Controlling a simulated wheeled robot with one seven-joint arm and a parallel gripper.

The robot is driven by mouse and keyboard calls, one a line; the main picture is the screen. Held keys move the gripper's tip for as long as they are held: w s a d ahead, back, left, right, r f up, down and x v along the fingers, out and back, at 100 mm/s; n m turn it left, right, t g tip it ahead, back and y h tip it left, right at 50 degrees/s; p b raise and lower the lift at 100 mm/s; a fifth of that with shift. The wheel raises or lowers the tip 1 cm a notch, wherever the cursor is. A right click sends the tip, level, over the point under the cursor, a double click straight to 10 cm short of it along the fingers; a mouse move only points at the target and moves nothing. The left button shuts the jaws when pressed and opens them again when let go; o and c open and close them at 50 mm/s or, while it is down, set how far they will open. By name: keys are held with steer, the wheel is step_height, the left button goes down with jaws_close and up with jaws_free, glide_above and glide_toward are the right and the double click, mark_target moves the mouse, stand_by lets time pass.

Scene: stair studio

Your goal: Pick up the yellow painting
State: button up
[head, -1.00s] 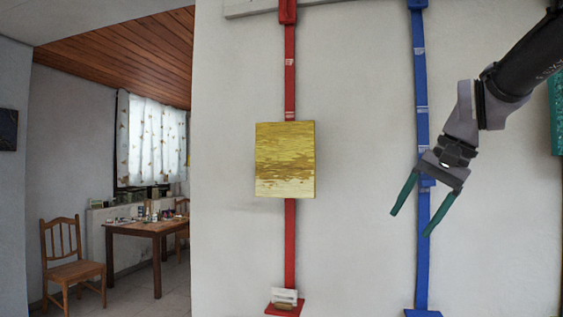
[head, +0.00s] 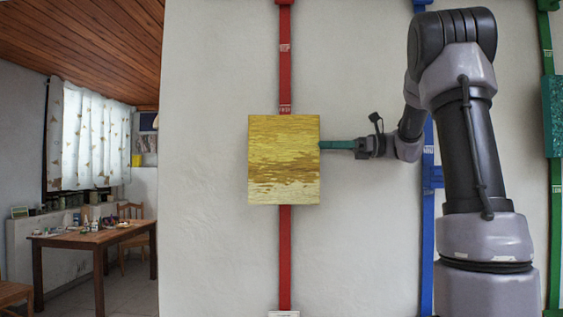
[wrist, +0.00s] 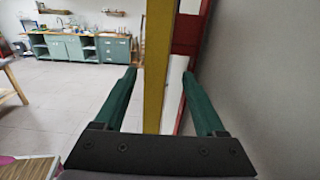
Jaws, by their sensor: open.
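The yellow painting (head: 284,160) is a square panel with brown streaks and a pale lower part. It hangs upright on the red strip (head: 285,240) on the wall. My gripper (head: 322,145) is at the painting's right edge, pointing left, with one green finger showing; the painting may hide the rest. In the wrist view, the green fingers of my gripper (wrist: 160,75) stand apart, open. The yellow edge of the painting (wrist: 157,60) runs between them, with a gap on each side. The red strip (wrist: 190,35) shows close to the wall on the right.
A blue strip (head: 427,225) and a green strip (head: 555,215) run up the wall, with a teal panel (head: 553,115) at the right. A wooden table (head: 85,237) stands at the far left. Green cabinets (wrist: 85,47) and open floor show in the wrist view.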

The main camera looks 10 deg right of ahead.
mark_target(306, 145)
steer(key=shift+w+a, duration=0.15)
steer(key=shift+a, duration=1.45)
steer(key=shift+w+a, duration=0.15)
steer(key=shift+a, duration=1.4)
steer(key=shift+f, duration=0.1)
jaws_close()
